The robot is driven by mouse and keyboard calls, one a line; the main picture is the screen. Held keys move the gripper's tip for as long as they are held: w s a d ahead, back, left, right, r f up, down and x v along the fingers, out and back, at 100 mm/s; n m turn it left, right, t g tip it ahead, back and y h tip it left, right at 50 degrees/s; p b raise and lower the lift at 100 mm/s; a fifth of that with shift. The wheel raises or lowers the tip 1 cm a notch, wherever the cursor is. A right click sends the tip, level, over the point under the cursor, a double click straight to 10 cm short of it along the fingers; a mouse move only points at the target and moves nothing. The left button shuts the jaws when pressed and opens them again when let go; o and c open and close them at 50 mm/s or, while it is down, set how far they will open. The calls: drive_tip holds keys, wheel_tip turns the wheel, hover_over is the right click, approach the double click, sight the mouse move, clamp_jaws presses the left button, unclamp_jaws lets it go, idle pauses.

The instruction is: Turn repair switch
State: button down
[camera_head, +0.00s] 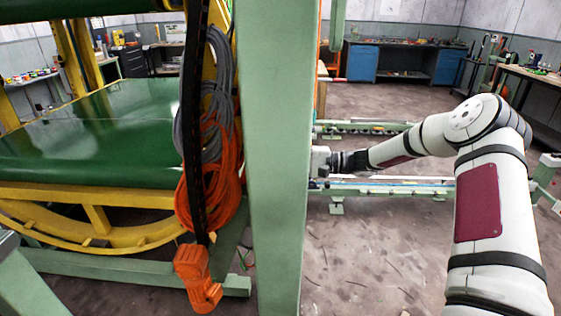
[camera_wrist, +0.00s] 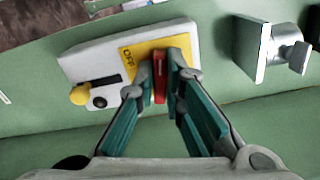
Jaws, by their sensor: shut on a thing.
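In the wrist view, a white switch box (camera_wrist: 88,52) is mounted on a green surface. It has a yellow plate (camera_wrist: 136,53), a yellow knob (camera_wrist: 79,95) and a round dark button (camera_wrist: 100,102). A red switch handle (camera_wrist: 160,90) stands out upright in the picture in front of the yellow plate. My gripper (camera_wrist: 163,72) is closed around the handle, one finger on each side. The fingers cover part of the handle and plate. In the head view, my arm reaches left to the green post, and the red handle cannot be seen.
A grey metal fitting (camera_wrist: 262,50) with a knob sits right of the switch box. A wide green post (camera_head: 274,150) stands close to my arm's end. Orange cable (camera_head: 212,185) hangs left of it, above an orange block (camera_head: 196,278). Floor (camera_head: 385,250) below my arm is clear.

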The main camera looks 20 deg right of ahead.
drive_tip(key=shift+a+n, duration=0.1)
drive_tip(key=shift+n, duration=1.1)
drive_tip(key=shift+f, duration=0.1)
drive_tip(key=c, duration=1.7)
unclamp_jaws()
drive_tip(key=v, duration=1.2)
